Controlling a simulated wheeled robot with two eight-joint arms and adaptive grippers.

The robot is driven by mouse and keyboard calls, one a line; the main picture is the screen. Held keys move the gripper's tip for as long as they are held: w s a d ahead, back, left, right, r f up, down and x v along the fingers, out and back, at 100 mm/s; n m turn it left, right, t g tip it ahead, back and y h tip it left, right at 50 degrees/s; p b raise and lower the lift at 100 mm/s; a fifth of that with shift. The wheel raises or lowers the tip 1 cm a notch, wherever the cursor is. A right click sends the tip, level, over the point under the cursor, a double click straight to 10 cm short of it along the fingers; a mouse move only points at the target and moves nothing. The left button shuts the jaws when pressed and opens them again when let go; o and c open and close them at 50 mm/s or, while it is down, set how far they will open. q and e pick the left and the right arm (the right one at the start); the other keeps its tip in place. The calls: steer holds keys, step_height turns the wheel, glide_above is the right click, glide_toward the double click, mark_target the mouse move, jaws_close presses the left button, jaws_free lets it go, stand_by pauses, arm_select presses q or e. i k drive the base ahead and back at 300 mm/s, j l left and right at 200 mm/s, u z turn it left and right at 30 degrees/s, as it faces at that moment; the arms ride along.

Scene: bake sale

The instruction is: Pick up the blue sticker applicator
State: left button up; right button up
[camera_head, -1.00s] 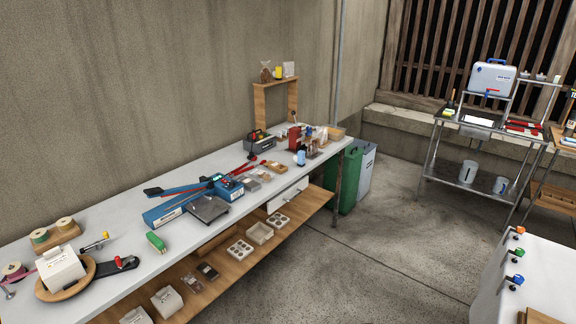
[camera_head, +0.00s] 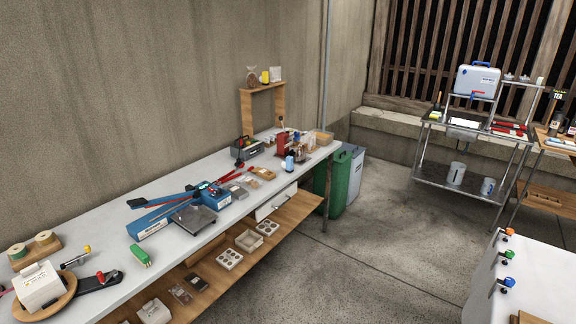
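A small blue-topped tool (camera_head: 507,283) stands near the left edge of the white table at the lower right; it looks like the blue sticker applicator, though it is small in the picture. A green-topped one (camera_head: 508,255) and an orange-topped one (camera_head: 508,232) of similar shape stand behind it in a row, apart from each other. Neither of my grippers shows in the head view, and nothing is seen touching these tools.
The white table (camera_head: 540,265) has bare room right of the tools. A long workbench (camera_head: 90,240) with a blue sealer (camera_head: 165,218) and scale (camera_head: 194,219) runs along the left wall. Green (camera_head: 340,180) and grey bins stand at its far end. Concrete floor (camera_head: 370,260) lies clear between.

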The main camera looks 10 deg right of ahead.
mark_target(288, 163)
steer(key=i+l, duration=0.25)
steer(key=i, duration=0.3)
steer(key=i+l+u, duration=0.1)
steer(key=i+l, duration=0.15)
steer(key=i, duration=0.3)
steer(key=i+l, duration=0.3)
steer(key=i, duration=0.2)
steer(key=i+l+u, duration=0.1)
steer(key=i+l, duration=0.2)
steer(key=i, duration=0.25)
